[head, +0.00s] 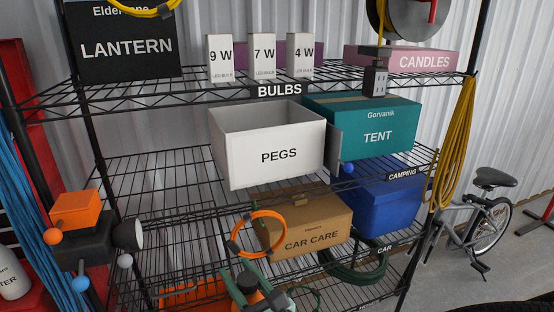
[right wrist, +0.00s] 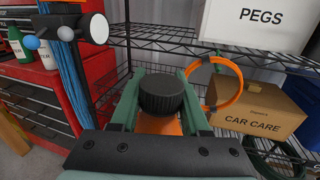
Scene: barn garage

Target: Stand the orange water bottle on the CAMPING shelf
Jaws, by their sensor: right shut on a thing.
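The orange water bottle (head: 250,298) has a black cap, and my right gripper (head: 258,288) is shut on it. In the right wrist view the black cap (right wrist: 161,94) stands up between my green fingers, with a bit of orange bottle (right wrist: 160,125) below it; the rest is hidden. The CAMPING shelf (head: 150,180) is the middle wire shelf, with its label (head: 402,174) at the right of its front edge. In the head view the bottle and gripper appear low, below that edge. My left gripper is not in view.
A white PEGS box (head: 278,157) and a teal TENT box (head: 365,125) stand on the CAMPING shelf; its left part is bare. An orange ring (head: 234,246) hangs near my gripper. Below are a CAR CARE box (head: 308,228) and a blue box (head: 383,210). A lamp-like object (head: 85,238) is at left.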

